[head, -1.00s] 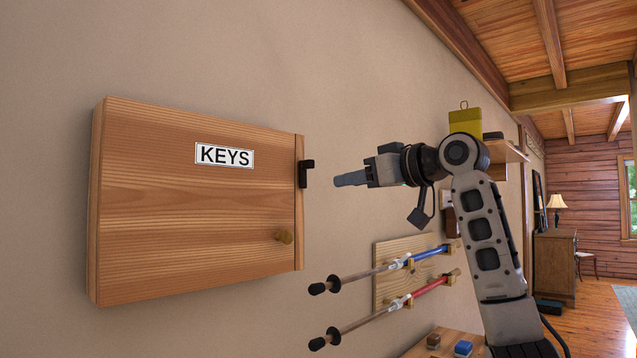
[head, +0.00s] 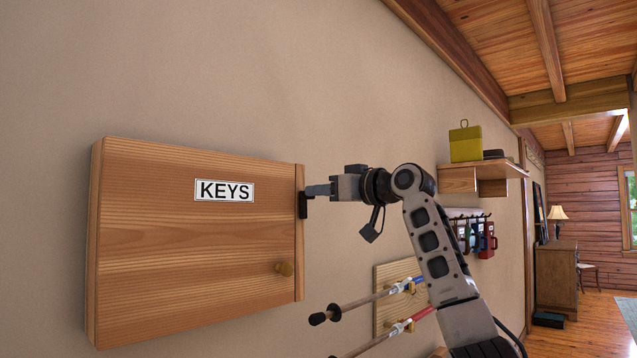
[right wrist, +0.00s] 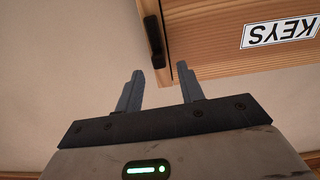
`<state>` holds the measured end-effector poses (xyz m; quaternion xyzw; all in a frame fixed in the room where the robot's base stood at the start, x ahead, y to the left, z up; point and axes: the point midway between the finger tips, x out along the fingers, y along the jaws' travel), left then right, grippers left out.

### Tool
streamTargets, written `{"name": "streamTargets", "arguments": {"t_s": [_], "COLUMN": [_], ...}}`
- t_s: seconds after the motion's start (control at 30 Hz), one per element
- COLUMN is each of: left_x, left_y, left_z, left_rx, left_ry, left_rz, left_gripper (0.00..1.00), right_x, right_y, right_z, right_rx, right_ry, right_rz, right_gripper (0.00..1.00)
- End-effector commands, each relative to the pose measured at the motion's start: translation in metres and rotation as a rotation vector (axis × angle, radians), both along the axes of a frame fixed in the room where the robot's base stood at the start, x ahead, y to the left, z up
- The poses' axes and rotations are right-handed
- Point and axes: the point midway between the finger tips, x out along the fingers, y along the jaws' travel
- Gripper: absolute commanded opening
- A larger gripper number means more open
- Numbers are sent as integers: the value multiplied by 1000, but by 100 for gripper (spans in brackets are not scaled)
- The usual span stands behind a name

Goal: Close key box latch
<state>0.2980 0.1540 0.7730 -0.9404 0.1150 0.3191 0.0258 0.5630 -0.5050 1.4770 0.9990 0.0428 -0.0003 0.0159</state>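My left gripper is not in view.
Below the gripper, poles rest on a wooden wall rack (head: 395,285). A shelf (head: 490,175) with a yellow box (head: 465,143) juts from the wall at the right, with hooks and hanging things under it. The wall above the key box is bare.

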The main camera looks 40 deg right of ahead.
Motion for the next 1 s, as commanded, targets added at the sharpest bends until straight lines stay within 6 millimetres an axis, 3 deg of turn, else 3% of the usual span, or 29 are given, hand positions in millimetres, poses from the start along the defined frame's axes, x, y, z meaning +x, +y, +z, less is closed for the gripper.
{"name": "streamTargets", "arguments": {"t_s": [0.2, 0.5, 0.67, 1.0], "left_x": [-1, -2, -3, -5], "left_y": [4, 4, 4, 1], "left_z": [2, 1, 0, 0], "left_rx": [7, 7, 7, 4], "left_ry": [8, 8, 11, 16], "left_rz": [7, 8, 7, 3], "left_gripper": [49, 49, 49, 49], "right_x": [19, 21, 20, 20], "right_y": [1, 2, 2, 3], "right_z": [1, 0, 0, 0], "right_rx": [1, 0, 0, -27], "right_ry": [-2, -1, -1, -3], "right_rz": [0, -1, 0, 0], "right_gripper": [38, 38, 0, 0]}}
